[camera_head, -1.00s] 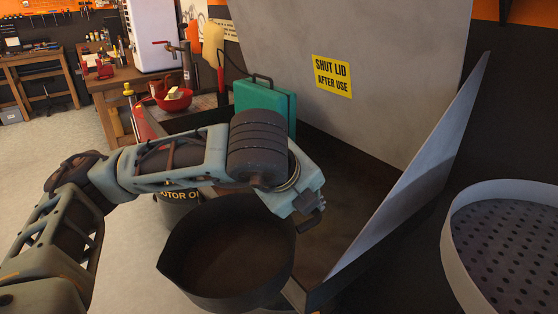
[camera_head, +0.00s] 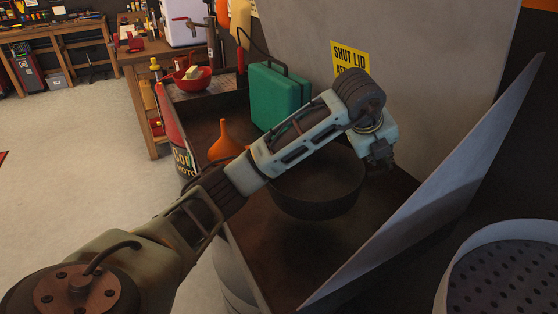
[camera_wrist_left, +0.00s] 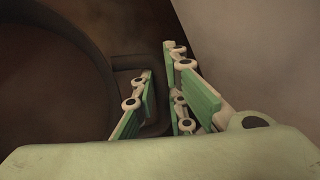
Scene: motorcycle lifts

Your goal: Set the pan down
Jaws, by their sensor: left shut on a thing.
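The pan (camera_head: 316,205) is dark, round and deep, and it looks about level over the dark brown floor of an open bin (camera_head: 272,262). I cannot tell whether its base touches that floor. My left gripper (camera_head: 381,160) is at the pan's far right side, and my forearm crosses in front of the pan's back rim. In the left wrist view the pan (camera_wrist_left: 45,75) fills the left side. Its loop handle (camera_wrist_left: 130,61) runs between the green-padded fingers of my gripper (camera_wrist_left: 163,68), which is shut on it. My right gripper is not in view.
A green case (camera_head: 278,95) and an orange funnel (camera_head: 224,142) stand behind the pan. A raised lid with a yellow sign (camera_head: 349,58) rises at the back. A slanted grey panel (camera_head: 430,190) borders the right, beside a white-rimmed perforated tub (camera_head: 490,262).

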